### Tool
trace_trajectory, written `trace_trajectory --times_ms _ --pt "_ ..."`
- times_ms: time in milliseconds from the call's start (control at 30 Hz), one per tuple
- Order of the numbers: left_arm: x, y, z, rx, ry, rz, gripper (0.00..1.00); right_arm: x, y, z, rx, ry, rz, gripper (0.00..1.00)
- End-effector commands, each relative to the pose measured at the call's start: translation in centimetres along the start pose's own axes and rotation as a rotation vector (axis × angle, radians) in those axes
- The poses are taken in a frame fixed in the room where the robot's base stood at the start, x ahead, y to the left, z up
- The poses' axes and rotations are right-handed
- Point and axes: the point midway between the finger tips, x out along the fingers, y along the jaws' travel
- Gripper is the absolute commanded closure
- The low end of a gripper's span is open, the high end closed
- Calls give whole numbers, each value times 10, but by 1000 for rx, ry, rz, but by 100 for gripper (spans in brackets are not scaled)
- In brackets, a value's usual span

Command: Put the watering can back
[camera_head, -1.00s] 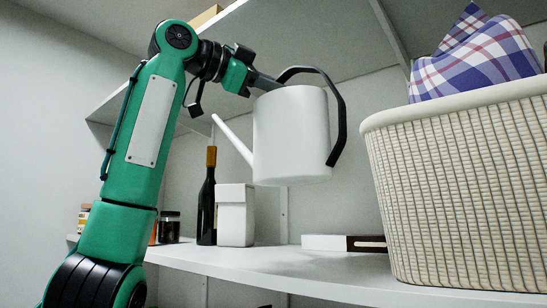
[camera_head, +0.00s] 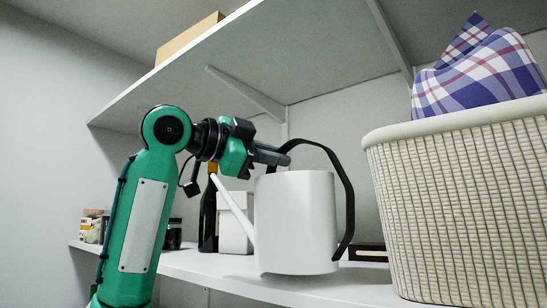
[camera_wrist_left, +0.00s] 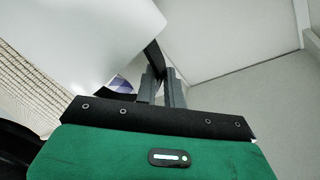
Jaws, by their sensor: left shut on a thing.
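The white watering can (camera_head: 297,222) with a black handle (camera_head: 341,180) is upright at the level of the lower shelf (camera_head: 215,268). Its spout points up and left. Its base overlaps the shelf surface in the head view; I cannot tell whether it touches. My left gripper (camera_head: 285,158) is shut on the black handle near the can's upper left. In the left wrist view the fingers (camera_wrist_left: 161,84) close on the dark handle beside the can's white body (camera_wrist_left: 90,30). My right gripper is not in view.
A wicker basket (camera_head: 440,205) with a plaid cloth (camera_head: 480,70) stands close to the right. A dark bottle (camera_head: 207,215), a white box (camera_head: 234,225) and small jars (camera_head: 92,226) stand behind and left. An upper shelf (camera_head: 250,65) spans overhead.

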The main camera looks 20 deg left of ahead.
Motion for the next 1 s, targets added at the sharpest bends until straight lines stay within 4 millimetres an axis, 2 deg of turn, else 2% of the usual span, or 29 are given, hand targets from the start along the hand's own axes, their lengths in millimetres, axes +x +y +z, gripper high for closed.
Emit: trace_trajectory --times_ms 533,567,633,667,1000 --pt "0 11 9 1 1 -2 100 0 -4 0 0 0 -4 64" --pt "0 10 9 1 0 0 84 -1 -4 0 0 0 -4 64" --pt "0 10 9 0 0 0 70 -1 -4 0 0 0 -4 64" --pt "0 10 9 0 0 0 68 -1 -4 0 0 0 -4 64" --pt "0 7 6 0 1 0 68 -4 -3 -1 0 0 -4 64"
